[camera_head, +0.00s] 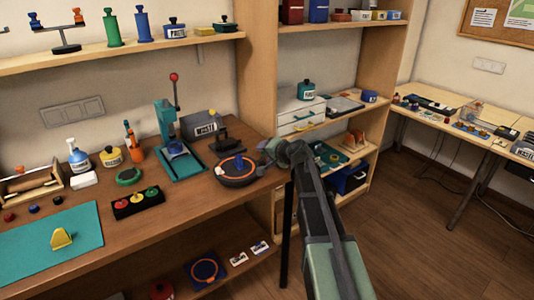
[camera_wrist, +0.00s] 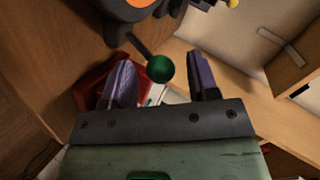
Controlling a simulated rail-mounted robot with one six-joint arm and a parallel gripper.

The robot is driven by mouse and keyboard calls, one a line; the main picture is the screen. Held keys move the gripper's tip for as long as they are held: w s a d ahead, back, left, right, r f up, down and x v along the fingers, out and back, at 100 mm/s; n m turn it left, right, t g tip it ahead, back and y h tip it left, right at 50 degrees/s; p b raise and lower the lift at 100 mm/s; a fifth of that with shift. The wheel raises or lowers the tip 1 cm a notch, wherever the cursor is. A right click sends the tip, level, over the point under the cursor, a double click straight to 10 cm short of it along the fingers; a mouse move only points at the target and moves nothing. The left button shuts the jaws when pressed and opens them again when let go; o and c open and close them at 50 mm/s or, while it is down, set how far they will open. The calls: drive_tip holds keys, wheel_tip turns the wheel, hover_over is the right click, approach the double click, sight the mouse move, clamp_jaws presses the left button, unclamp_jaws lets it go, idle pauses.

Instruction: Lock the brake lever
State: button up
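In the wrist view a short dark lever with a green ball knob (camera_wrist: 160,68) sticks out from a dark round device (camera_wrist: 118,30) with an orange ring. I take it to be the brake lever. My gripper (camera_wrist: 161,60) is open, its two purple fingers on either side of the knob with gaps showing. In the head view the round device (camera_head: 237,180) sits at the right end of the wooden workbench. My gripper (camera_head: 270,150) is at its right side, and the knob cannot be made out there.
A green press (camera_head: 180,150) with a red-knobbed handle stands to the left of the device. A dark stand (camera_head: 226,141) is behind it. Open shelving (camera_head: 262,90) rises close behind my arm. In the wrist view a red object (camera_wrist: 92,88) lies below the fingers.

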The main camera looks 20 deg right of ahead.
drive_tip(key=p+v, duration=0.4)
drive_tip(key=v, duration=0.7)
drive_tip(key=shift+a+f, duration=0.1)
drive_tip(key=s+a+f+n+g+h+p, duration=0.2)
drive_tip(key=s+a+g, duration=0.4)
drive_tip(key=s, duration=0.5)
drive_tip(key=s+a+f+n+g+h+p, duration=0.2)
drive_tip(key=s+a+f+n+g, duration=0.2)
drive_tip(key=s+a, duration=0.6)
drive_tip(key=s+n+g, duration=0.1)
drive_tip(key=n+g, duration=0.1)
drive_tip(key=n, duration=0.1)
drive_tip(key=shift+s, duration=0.3)
drive_tip(key=shift+a, duration=0.1)
